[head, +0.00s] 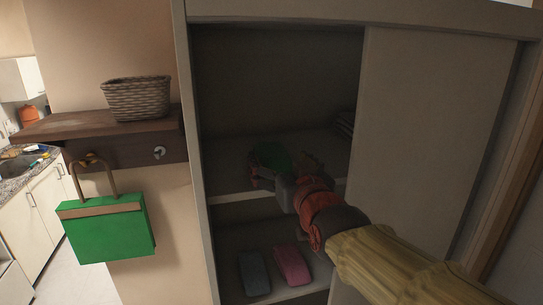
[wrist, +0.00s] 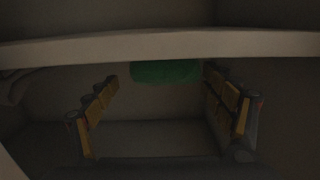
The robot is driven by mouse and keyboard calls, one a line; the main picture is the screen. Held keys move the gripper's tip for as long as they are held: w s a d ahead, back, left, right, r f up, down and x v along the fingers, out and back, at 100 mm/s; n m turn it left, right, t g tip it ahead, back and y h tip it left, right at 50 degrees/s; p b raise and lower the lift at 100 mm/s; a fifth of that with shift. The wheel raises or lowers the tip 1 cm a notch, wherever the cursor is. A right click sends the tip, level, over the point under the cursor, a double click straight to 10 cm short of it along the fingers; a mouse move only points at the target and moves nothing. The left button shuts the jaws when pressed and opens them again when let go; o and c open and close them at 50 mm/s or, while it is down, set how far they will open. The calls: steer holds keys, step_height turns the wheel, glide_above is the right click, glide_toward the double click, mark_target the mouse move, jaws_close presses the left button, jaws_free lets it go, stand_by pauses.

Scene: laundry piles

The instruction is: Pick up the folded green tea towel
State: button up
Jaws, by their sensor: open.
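The folded green tea towel (head: 273,156) lies on the upper visible shelf inside the dark cabinet, partly hidden by my gripper (head: 268,172). In the wrist view the green towel (wrist: 165,71) shows as a dim rounded shape below a pale band. My gripper (wrist: 160,78) is open there, with yellow-padded fingers spread to the left and right. The towel appears between the fingertips, near their far ends. No contact is visible, and the dim light hides how far apart they are.
The pale shelf edge (head: 240,197) runs under my gripper. A lower shelf holds a grey folded item (head: 254,272) and a pink one (head: 292,264). The sliding door (head: 435,130) closes the right side. Another folded stack (head: 345,122) shows beside it. A green bag (head: 108,230) hangs outside, left.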

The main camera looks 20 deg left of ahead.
steer(key=shift+p+x, duration=0.4)
steer(key=shift+x, duration=0.45)
steer(key=x, duration=0.3)
steer(key=shift+w+a+p, duration=0.1)
steer(key=shift+a+p, duration=0.25)
steer(key=shift+p, duration=0.05)
steer(key=c, duration=1.3)
